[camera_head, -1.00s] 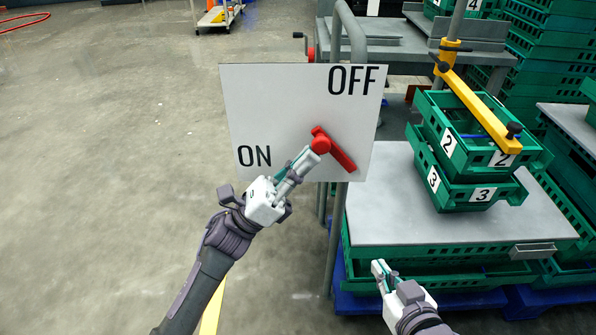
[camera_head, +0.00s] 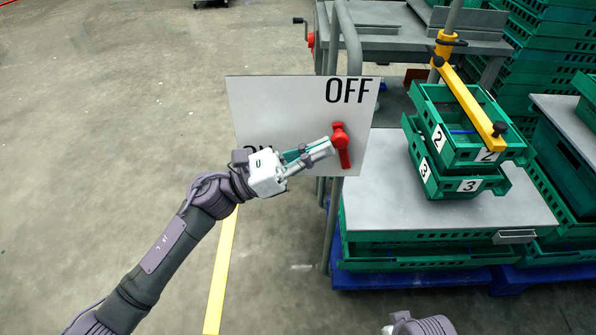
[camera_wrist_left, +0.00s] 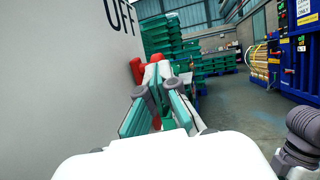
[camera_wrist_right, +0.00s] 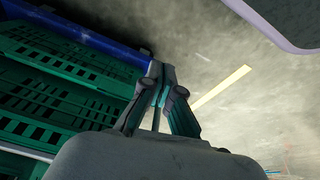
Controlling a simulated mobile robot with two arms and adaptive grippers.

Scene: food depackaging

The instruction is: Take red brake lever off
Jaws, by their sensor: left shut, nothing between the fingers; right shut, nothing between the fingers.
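The red brake lever (camera_head: 341,146) is mounted on a white sign board (camera_head: 270,110) marked OFF at its top right; my left arm partly covers the ON lettering. The lever stands nearly upright. My left gripper (camera_head: 331,147) is shut, its tips at the lever's left side by the red hub. In the left wrist view the shut fingers (camera_wrist_left: 156,78) are in front of red lever parts (camera_wrist_left: 136,68); whether they touch is unclear. My right gripper shows shut and empty in the right wrist view (camera_wrist_right: 163,68); its fingers are out of sight in the head view.
A grey-topped cart (camera_head: 385,215) holds stacked green crates numbered 2 and 3 (camera_head: 460,185), with a yellow bar (camera_head: 470,95) above. A grey post (camera_head: 350,40) rises behind the sign. Open floor (camera_head: 100,130) lies to the left.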

